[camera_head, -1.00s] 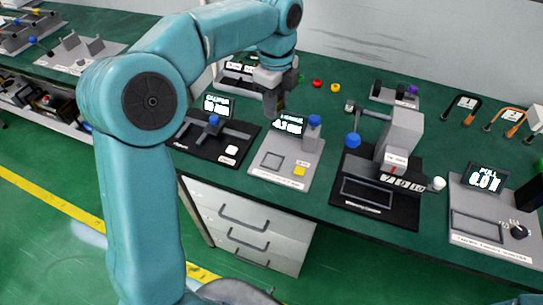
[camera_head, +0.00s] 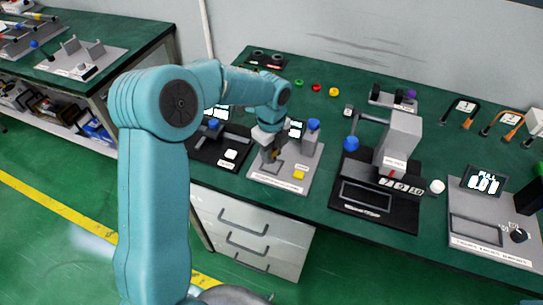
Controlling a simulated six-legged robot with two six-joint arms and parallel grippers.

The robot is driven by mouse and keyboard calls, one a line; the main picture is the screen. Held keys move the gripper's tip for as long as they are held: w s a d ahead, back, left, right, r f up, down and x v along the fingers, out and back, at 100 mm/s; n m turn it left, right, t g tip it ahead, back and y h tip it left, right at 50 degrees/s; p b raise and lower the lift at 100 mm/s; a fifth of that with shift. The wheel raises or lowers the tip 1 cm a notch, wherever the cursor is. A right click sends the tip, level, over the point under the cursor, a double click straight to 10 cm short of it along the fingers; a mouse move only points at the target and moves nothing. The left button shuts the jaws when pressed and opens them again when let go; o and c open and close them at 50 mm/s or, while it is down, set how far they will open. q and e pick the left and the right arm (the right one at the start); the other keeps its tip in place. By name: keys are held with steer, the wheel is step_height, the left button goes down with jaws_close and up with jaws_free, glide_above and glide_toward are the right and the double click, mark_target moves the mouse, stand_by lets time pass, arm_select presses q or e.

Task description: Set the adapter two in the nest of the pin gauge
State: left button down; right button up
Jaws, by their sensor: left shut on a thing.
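My left gripper (camera_head: 271,156) hangs over the front left part of a light grey gauge (camera_head: 309,172), where its square nest lies. The gauge has a small screen (camera_head: 296,129), a post with a blue knob (camera_head: 313,125) and a yellow button (camera_head: 299,174); its label is too small to read. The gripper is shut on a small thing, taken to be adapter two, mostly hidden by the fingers. I cannot tell whether that thing touches the nest. My right gripper is out of view.
A black caliper station (camera_head: 207,153) stands close on the left. A black stand with a grey column (camera_head: 398,140) stands on the right, and a grey pull tester (camera_head: 480,205) farther right. Green, red and yellow rings (camera_head: 334,92) lie behind on the green bench.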

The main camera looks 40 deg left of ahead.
arm_select(q)
step_height(320, 180, down, 3)
steer(key=shift+w+r, duration=0.1)
steer(key=shift+r, duration=0.1)
